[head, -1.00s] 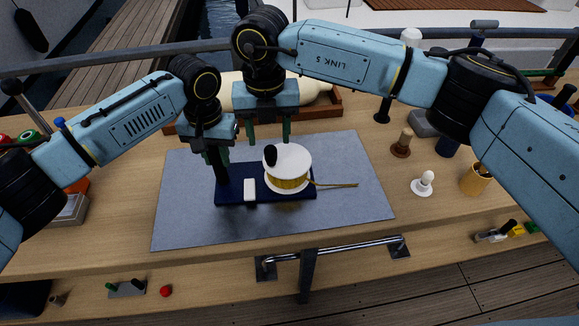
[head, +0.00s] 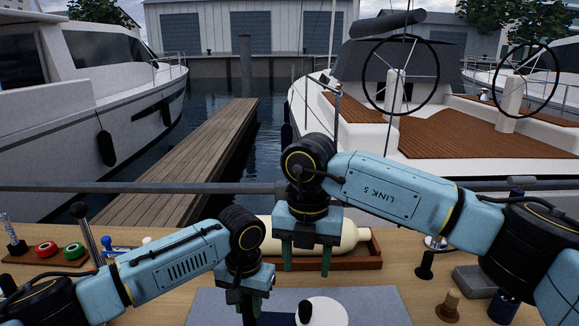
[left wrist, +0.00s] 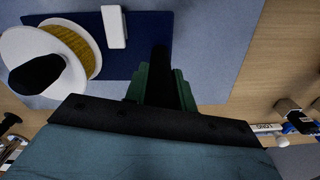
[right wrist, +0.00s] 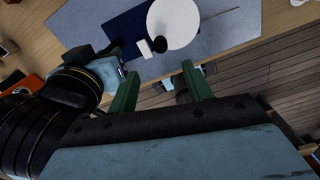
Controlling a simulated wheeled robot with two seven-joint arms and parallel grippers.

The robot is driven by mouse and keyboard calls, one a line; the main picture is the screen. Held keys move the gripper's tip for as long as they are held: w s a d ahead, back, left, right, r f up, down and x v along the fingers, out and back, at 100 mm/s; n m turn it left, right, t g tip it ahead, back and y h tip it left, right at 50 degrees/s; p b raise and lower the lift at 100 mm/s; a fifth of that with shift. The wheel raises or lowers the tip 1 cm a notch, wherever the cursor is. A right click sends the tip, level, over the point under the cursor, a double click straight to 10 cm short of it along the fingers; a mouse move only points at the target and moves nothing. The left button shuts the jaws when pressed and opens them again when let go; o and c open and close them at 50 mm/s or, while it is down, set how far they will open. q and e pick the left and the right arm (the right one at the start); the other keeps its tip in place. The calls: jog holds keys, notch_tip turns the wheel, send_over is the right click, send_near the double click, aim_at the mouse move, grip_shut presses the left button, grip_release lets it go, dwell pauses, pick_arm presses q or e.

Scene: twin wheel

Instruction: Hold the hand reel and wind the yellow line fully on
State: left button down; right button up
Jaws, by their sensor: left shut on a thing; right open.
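The hand reel is a white drum (left wrist: 45,62) with a black crank knob (left wrist: 37,84) and yellow line (left wrist: 76,45) wound in it. It sits on a dark blue base (left wrist: 145,65) with a white block (left wrist: 114,27). In the head view only the drum's top (head: 326,311) shows at the bottom edge. My left gripper (head: 248,306) is shut on the reel's black upright grip (left wrist: 160,65). My right gripper (head: 306,258) is open and empty, above the bench near the reel. In the right wrist view the yellow line's loose tail (right wrist: 220,14) lies to the drum's right.
A grey mat (head: 385,303) lies under the reel. Behind it a cream fender (head: 345,236) rests in a wooden tray (head: 368,263). A wooden-handled tool (head: 449,303) and a dark cup (head: 502,307) stand on the right. A rail, dock and boats lie beyond.

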aim_at(306, 302)
notch_tip(306, 302, down, 12)
jog(key=m, duration=0.4)
jog(key=shift+f, duration=0.2)
dwell(0.5)
jog(key=shift+c, duration=0.4)
jog(key=c, duration=0.7)
jog(key=o, duration=0.8)
jog(key=shift+w+r, duration=0.1)
jog(key=shift+r, duration=0.05)
notch_tip(306, 302, up, 12)
jog(key=shift+f, duration=0.1)
